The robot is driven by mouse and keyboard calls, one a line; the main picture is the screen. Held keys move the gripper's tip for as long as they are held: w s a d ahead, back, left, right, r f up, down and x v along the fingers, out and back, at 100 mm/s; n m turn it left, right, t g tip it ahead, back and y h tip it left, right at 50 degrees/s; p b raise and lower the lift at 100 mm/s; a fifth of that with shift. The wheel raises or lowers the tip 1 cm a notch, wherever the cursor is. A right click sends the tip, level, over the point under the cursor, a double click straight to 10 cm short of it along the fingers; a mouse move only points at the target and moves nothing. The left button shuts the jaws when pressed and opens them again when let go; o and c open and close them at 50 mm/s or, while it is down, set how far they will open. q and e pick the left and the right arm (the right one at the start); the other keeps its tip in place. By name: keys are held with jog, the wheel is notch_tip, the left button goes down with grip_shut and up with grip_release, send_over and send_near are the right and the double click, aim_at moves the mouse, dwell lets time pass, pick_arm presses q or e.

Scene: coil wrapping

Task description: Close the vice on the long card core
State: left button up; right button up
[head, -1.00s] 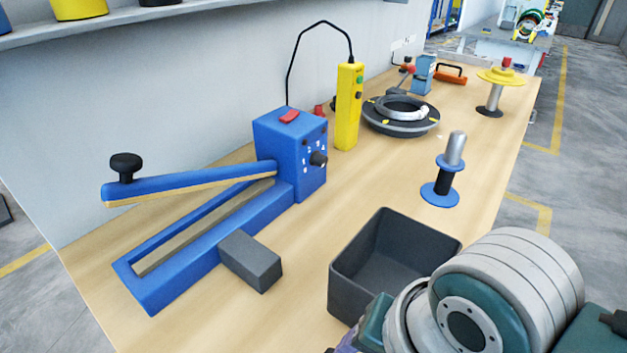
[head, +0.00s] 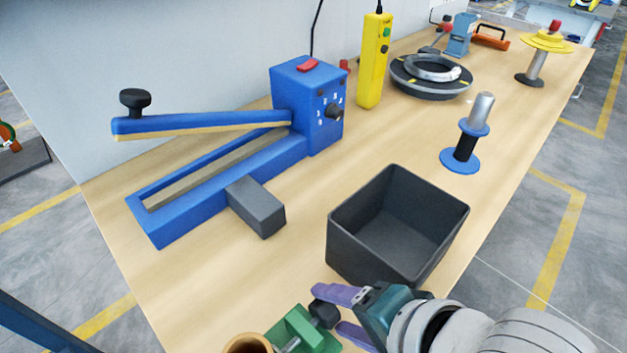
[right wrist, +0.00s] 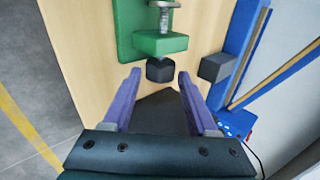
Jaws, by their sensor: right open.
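The green vice (head: 303,330) is at the bottom edge of the head view, partly cut off. A brown ring-shaped end, likely the long card core (head: 248,344), shows beside it; the rest is out of frame. The vice has a metal screw and a black knob (head: 324,314). My right gripper (head: 328,307) is open, its purple fingers on either side of the knob. In the right wrist view, the knob (right wrist: 160,70) lies between the open fingertips, below the green vice block (right wrist: 160,44). I cannot tell whether they touch. My left gripper is not in view.
A dark open bin (head: 345,240) stands close behind my right gripper. A blue sealer (head: 185,222) with a raised arm and a grey block (head: 256,207) lie to the left. A blue-flanged spool stand (head: 460,163) is further back. Bare wood lies between the sealer and the vice.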

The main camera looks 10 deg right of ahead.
jog(key=shift+w+a+f, duration=0.2)
jog(key=shift+w+f, duration=0.15)
jog(key=shift+f, duration=0.1)
grip_shut()
